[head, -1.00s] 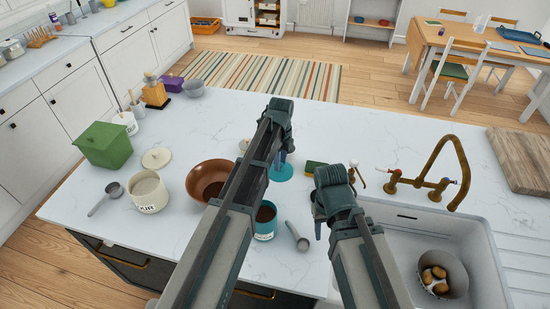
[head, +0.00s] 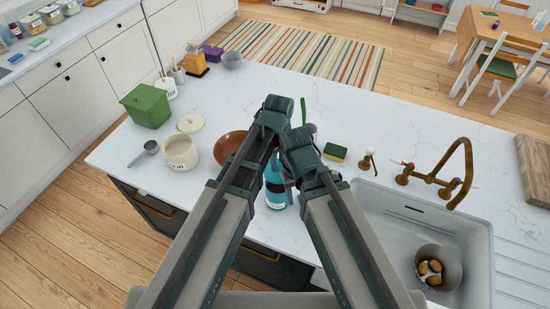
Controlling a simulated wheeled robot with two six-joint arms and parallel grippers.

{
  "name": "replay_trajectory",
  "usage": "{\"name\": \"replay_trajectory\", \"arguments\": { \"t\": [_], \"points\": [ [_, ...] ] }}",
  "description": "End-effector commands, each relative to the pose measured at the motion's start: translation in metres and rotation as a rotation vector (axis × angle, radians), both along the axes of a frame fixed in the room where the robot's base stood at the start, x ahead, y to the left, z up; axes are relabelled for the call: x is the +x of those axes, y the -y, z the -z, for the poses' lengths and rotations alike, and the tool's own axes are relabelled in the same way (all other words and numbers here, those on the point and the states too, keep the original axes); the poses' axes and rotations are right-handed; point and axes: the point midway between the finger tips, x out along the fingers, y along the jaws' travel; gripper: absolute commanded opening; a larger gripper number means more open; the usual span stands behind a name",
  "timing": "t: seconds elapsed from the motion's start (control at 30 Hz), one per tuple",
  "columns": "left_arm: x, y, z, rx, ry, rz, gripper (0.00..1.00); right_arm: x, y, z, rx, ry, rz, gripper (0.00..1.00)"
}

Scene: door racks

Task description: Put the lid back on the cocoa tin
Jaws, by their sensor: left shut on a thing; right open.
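The cocoa tin (head: 277,199) is teal with a pale label. It stands on the worktop, seen in the narrow gap between my two arms. Teal above it (head: 272,175) appears to be the lid, at or just over the tin's mouth; my arms hide much of both. I cannot tell whether the lid touches the rim. My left gripper (head: 273,150) is shut on the lid, its fingertips mostly hidden behind its own arm. My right gripper (head: 290,178) is open close beside the tin, its fingers largely hidden.
A brown bowl (head: 229,147) stands just left of my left arm. A white canister (head: 181,153), its cream lid (head: 191,122), a scoop (head: 146,151) and a green box (head: 147,106) are further left. A sponge (head: 335,152) and sink (head: 450,220) are right.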

Motion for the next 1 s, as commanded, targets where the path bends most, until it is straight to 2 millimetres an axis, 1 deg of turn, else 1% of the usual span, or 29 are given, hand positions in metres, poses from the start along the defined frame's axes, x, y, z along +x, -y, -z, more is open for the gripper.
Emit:
{"name": "replay_trajectory", "arguments": {
  "t": [0.17,0.37,0.8,1.0],
  "points": [
    [0.0,0.0,0.003,0.0,0.0,-0.001,0.0,0.0,0.0,0.003,0.0,0.0,0.0,0.5],
    [0.0,0.0,0.014,0.0,0.0,-0.001,0.0,0.0,0.0,0.014,0.0,0.001,0.001,0.5],
    [0.0,0.0,0.054,0.0,0.0,-0.001,0.0,0.001,0.0,0.054,0.001,0.002,0.004,0.5],
    [0.0,0.0,0.064,0.0,0.0,-0.001,0.0,0.001,0.0,0.064,0.001,0.003,0.005,0.5]
  ]
}}
